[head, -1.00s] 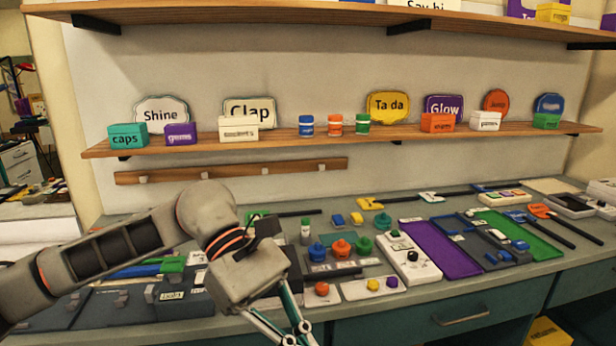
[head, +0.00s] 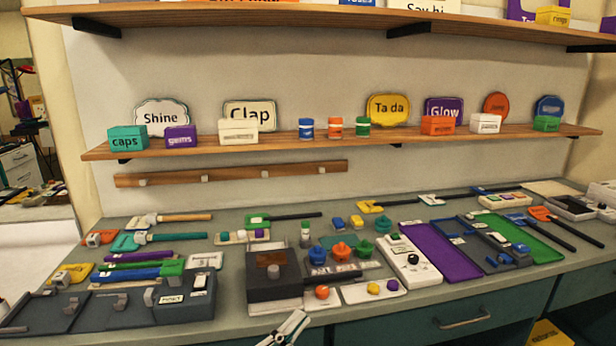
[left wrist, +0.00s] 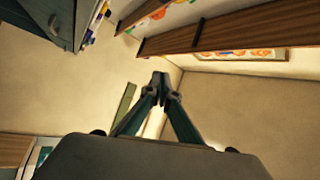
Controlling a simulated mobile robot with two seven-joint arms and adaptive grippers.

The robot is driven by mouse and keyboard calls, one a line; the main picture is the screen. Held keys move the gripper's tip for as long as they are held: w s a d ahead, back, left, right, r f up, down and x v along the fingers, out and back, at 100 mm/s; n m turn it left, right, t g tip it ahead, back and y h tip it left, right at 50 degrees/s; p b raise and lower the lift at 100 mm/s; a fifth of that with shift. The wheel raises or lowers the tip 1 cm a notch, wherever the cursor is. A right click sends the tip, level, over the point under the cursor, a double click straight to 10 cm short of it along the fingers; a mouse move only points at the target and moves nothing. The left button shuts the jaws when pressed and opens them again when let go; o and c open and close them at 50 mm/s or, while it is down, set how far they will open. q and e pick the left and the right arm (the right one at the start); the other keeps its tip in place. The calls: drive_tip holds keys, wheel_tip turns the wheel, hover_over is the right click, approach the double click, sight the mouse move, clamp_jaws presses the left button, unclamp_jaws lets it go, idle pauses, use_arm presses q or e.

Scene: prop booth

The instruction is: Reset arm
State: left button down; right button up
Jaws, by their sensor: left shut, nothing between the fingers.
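My left gripper (head: 288,329) shows at the bottom edge of the head view, in front of the counter's near edge. Only part of its fingers is in the picture; the rest of the arm is out of view. In the left wrist view the left gripper (left wrist: 160,78) has its two fingertips together, with nothing between them. It is apart from the things on the counter. My right gripper is in neither view.
The counter (head: 240,325) holds several tools, a dark box (head: 272,285), a white panel (head: 410,262) and a purple tray (head: 440,250). A shelf (head: 280,138) with small boxes and signs runs above. A drawer handle (head: 462,318) is at the front right.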

use_arm(q)
drive_tip(key=s+a+f+n+y, duration=0.2)
drive_tip(key=a+f+n+y, duration=0.15)
drive_tip(key=f, duration=0.35)
drive_tip(key=s+a+f+n+g+y, duration=0.1)
drive_tip(key=a+f+n+y, duration=0.3)
drive_tip(key=f, duration=0.3)
drive_tip(key=s+a+f+n+y, duration=0.2)
drive_tip(key=a+f+n, duration=0.1)
drive_tip(key=f+n, duration=0.3)
drive_tip(key=s+a+f+n+g+y, duration=0.1)
drive_tip(key=s+a+f+g, duration=0.1)
drive_tip(key=s+f, duration=0.4)
drive_tip(key=s+a+f+n+g+y, duration=0.2)
drive_tip(key=s+a+f, duration=0.3)
drive_tip(key=f, duration=0.3)
drive_tip(key=shift+s+a+f+g, duration=0.15)
drive_tip(key=shift+s+f+g, duration=0.2)
drive_tip(key=shift+s, duration=0.2)
